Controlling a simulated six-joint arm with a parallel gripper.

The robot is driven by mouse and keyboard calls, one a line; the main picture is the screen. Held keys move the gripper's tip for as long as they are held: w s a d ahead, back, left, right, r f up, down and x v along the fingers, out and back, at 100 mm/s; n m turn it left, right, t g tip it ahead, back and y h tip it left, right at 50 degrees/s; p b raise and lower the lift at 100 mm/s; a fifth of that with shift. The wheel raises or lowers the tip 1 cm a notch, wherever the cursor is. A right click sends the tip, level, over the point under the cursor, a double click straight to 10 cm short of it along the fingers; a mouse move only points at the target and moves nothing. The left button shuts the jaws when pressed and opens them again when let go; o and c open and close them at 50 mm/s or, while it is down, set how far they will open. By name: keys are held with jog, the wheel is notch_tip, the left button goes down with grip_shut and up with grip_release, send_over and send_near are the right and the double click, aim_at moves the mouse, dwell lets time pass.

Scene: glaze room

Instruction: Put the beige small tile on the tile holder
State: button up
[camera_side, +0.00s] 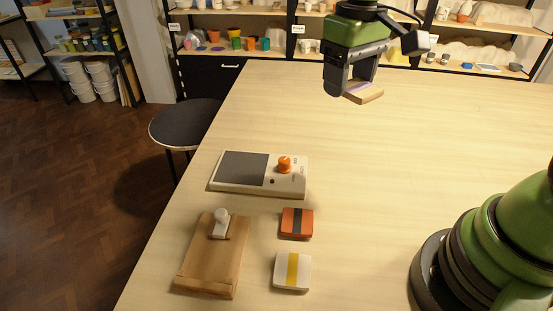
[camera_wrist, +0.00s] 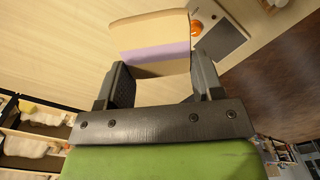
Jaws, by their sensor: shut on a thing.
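My gripper (camera_side: 355,85) is shut on a beige small tile (camera_side: 368,95) with a purple stripe, held in the air above the far part of the table. In the wrist view the beige tile (camera_wrist: 150,30) sits between the two fingers of my gripper (camera_wrist: 157,60), its purple stripe crossing near the fingertips. The likely tile holder is a wooden board (camera_side: 208,262) with a front ledge and a white knob piece at its back. It lies at the near left of the table, well away from my gripper, and looks empty.
A white device (camera_side: 230,186) with a grey panel and an orange knob (camera_side: 285,164) lies behind the wooden board. An orange tile with a dark stripe (camera_side: 297,233) and a white tile with a yellow stripe (camera_side: 280,275) lie right of the board. The table middle is clear.

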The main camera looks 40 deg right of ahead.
jog(key=w+a+f+m, duration=0.45)
jog(key=w+m, duration=0.35)
jog(key=m, duration=1.9)
send_over(253, 168)
jog(key=shift+f, duration=2.45)
jog(key=shift+f, duration=0.1)
notch_tip(253, 168, down, 9)
jog(key=shift+f, duration=0.2)
jog(key=shift+f, duration=0.2)
jog(key=o, duration=1)
